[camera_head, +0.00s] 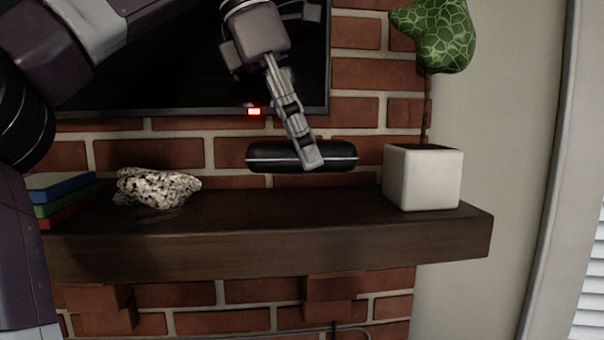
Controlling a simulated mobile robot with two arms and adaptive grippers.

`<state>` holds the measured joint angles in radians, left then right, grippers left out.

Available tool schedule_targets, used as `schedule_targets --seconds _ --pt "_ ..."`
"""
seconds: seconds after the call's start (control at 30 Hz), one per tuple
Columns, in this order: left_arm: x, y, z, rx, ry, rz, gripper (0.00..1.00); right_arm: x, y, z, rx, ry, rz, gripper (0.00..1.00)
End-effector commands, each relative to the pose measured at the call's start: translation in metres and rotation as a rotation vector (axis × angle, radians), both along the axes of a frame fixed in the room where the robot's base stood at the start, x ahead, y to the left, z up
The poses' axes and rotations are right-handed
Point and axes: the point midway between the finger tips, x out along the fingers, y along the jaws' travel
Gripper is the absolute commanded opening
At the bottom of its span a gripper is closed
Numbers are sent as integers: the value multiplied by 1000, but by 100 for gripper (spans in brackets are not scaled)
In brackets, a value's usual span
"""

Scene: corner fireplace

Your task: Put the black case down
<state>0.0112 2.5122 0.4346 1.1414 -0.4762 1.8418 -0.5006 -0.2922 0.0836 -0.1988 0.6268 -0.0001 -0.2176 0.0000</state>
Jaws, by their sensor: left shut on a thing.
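The black case (270,158) is a long rounded case with a thin pale seam, held level in front of the brick wall. My left gripper (312,160) reaches down from above and is shut on the case, right of its middle. The case appears a little above the dark wooden mantel shelf (270,245), between the speckled rock and the white planter. My right gripper is not in view.
A white square planter (423,178) with a green plant (440,35) stands right of the case. A speckled rock (155,188) and stacked books (62,198) are on the left. A dark TV screen (170,65) hangs behind my arm. The shelf's middle is clear.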

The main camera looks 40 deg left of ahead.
Motion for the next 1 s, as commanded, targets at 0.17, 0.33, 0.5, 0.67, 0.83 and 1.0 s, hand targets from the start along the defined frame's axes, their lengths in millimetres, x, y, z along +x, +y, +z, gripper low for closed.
schedule_targets --seconds 0.17,0.33,0.5,0.67,0.83,1.0 --pt "-1 0 -15 0 0 1 17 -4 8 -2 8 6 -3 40" --pt "-1 0 -27 -1 1 -1 17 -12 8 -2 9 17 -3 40" --pt "-1 0 -45 -2 0 -1 17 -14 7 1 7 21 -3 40" --pt "2 3 -51 -1 -1 1 17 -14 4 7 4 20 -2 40" --pt "2 3 -52 -1 -1 1 17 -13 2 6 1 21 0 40" --pt "2 3 -55 -1 0 2 44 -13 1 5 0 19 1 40"
